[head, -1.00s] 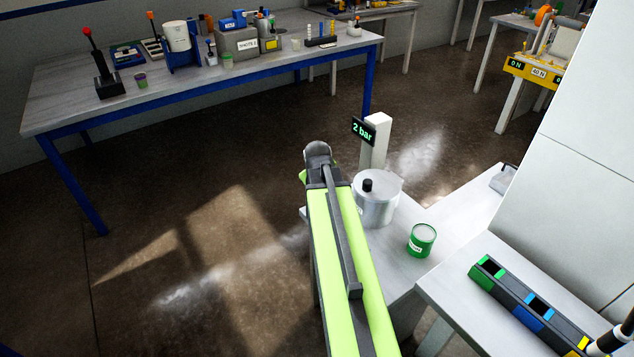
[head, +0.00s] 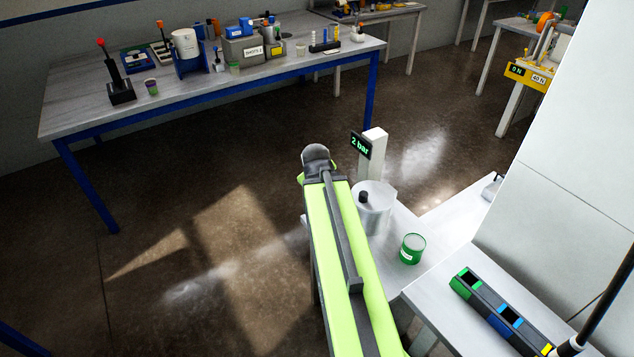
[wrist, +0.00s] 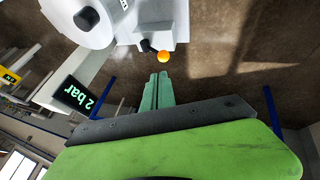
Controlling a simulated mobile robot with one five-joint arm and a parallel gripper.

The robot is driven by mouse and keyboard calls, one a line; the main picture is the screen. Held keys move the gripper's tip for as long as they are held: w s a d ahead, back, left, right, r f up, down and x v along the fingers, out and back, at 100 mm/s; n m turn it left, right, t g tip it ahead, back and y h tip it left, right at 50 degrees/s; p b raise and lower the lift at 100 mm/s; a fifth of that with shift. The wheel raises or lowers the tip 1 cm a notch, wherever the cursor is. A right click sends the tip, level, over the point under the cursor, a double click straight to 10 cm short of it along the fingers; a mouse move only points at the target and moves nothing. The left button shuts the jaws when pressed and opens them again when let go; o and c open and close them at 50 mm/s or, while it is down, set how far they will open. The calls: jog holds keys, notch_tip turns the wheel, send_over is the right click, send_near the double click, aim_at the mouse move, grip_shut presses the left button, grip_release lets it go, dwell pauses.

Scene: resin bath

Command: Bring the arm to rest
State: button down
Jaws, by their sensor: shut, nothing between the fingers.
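My arm (head: 345,265) is lime green and dark grey, and reaches forward in the head view. Its far end is beside the silver pot (head: 377,216). My gripper is hidden in the head view. In the wrist view my gripper (wrist: 163,76) shows as two pale green fingers, shut together with nothing between them. The fingertips point toward an orange ball (wrist: 163,57) on a short black lever beside a pale block. I cannot tell the gap between the fingertips and the ball.
A post with a "2 bar" display (head: 361,145) stands by the pot. A dark rack with coloured slots (head: 500,312) lies on the white bench at right. A blue-legged table (head: 75,118) holds several items. Open floor (head: 190,290) lies left of my arm.

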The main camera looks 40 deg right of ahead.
jog(key=w+a+f+n+y, duration=0.1)
jog(key=w+a+n, duration=0.15)
jog(key=a, duration=0.75)
jog(key=w+a+n+y, duration=0.1)
jog(key=w+a, duration=0.2)
jog(key=a, duration=0.8)
jog(key=s+a+f+m+g+y, duration=0.2)
jog(key=s+a+g, duration=0.3)
jog(key=s+a, duration=0.4)
jog(key=a+m, duration=0.1)
jog(key=a, duration=0.1)
jog(key=shift+s+a+f+m, duration=0.15)
jog(key=shift+a+f+m, duration=0.15)
jog(key=shift+a+m, duration=0.05)
